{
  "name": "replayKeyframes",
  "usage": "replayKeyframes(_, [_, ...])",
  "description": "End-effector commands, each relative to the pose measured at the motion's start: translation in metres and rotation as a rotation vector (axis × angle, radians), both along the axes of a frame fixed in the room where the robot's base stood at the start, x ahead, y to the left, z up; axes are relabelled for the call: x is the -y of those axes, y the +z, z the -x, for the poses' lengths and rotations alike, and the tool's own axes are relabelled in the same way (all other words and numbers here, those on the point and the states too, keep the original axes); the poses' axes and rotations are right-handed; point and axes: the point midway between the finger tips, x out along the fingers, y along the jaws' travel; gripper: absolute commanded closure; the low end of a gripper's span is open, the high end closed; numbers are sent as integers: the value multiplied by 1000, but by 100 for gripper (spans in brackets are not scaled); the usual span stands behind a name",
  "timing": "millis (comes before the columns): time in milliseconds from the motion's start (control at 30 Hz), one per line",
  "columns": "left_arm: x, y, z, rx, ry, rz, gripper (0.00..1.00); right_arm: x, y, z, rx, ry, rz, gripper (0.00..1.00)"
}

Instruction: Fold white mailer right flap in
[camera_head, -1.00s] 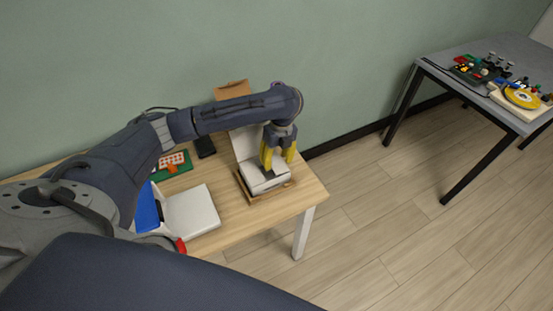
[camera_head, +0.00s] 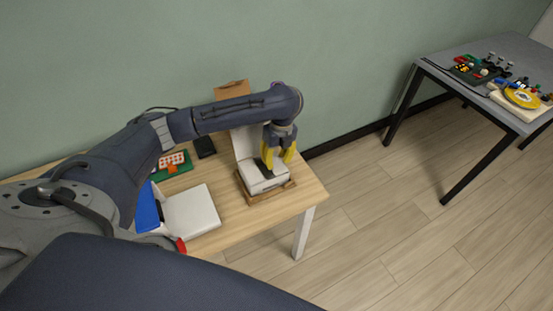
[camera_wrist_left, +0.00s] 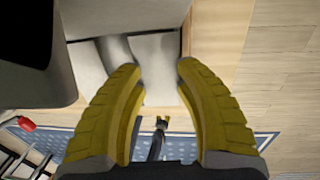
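The white mailer (camera_head: 268,186) sits on the wooden table with its lid (camera_head: 243,143) standing up at the back. My left gripper (camera_head: 277,164) points down at the mailer from above, its yellow fingers at its right part. In the left wrist view the fingertips (camera_wrist_left: 159,68) are apart, with the white mailer surface (camera_wrist_left: 158,52) showing between and beyond them. Nothing is clearly pinched. The fingers hide part of the mailer, and I cannot make out the right flap's angle.
A brown wooden frame (camera_head: 272,197) surrounds the mailer's base near the table's right end. A white box (camera_head: 192,211), a blue item (camera_head: 147,208), a green board (camera_head: 175,165) and a black object (camera_head: 205,147) lie to its left. A grey table (camera_head: 480,75) stands apart at right.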

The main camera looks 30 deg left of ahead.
Motion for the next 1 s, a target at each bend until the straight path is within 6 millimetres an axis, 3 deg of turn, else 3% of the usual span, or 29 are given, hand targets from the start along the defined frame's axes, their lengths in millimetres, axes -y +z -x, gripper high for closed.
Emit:
replayKeyframes(33, [0, -1, 0, -1, 0, -1, 59, 0, 0, 0, 0, 0, 0, 76])
replayKeyframes(267, [0, 0, 0, -1, 0, -1, 33, 0, 0, 0, 0, 0, 0, 76])
replayKeyframes(667, [0, 6, -1, 2, 0, -1, 32, 1, 0, -1, 0, 1, 1, 76])
replayKeyframes(1000, [3, 50, -5, 4, -1, -1, 32, 0, 0, 0, 0, 0, 0, 76])
